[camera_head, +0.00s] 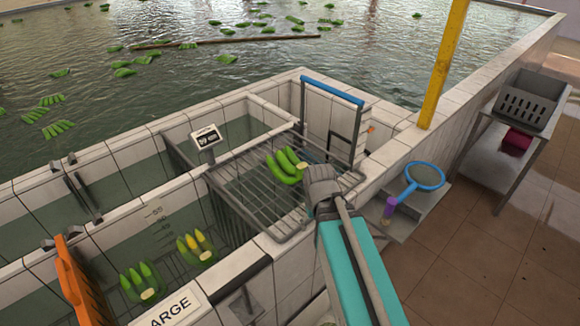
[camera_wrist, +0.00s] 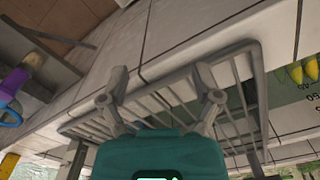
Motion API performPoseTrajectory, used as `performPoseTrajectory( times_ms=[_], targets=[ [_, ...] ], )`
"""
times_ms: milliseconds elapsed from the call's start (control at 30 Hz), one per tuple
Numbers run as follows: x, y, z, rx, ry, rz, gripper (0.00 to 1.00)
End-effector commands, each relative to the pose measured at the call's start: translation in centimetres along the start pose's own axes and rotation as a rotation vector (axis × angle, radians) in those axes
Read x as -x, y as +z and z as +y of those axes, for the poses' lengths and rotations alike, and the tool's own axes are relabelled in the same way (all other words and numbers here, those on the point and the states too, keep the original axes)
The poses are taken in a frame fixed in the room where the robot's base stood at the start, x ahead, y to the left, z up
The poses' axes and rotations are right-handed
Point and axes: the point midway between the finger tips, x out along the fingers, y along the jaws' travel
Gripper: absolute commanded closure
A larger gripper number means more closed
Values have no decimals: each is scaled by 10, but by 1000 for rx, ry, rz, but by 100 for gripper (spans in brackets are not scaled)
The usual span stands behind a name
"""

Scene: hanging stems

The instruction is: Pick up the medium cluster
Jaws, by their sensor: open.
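A cluster of green bananas (camera_head: 287,166) lies on a wire rack (camera_head: 240,205) over the tiled tank. Two more clusters sit lower left in the tank: a green one (camera_head: 138,281) and a yellow-green one (camera_head: 195,248). I cannot tell by label which is the medium one. My gripper (camera_head: 322,182) is close to the right of the cluster on the rack; whether it touches is unclear. In the wrist view my gripper (camera_wrist: 160,75) has its fingers spread and nothing between them. The rack cluster does not show there; yellow fruit (camera_wrist: 303,71) shows at the right edge.
A blue-handled frame (camera_head: 332,92) rises behind the rack. An orange panel (camera_head: 82,285), a LARGE sign (camera_head: 170,308), a yellow post (camera_head: 443,65) and a blue-rimmed net (camera_head: 425,176) stand around. Tiled walls border the tank.

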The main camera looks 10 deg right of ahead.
Motion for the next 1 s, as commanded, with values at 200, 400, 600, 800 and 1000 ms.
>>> performPoseTrajectory(
  times_ms=[200, 400, 600, 800, 1000],
  targets=[
    [22, -23, 1, 174, 0, 0, 18],
    [46, -50, 2, 417, 0, 0, 18],
    [69, -77, 4, 670, 0, 0, 18],
    [92, -105, 5, 924, 0, 0, 18],
    [115, -132, 6, 1177, 0, 1, 18]
  ],
)
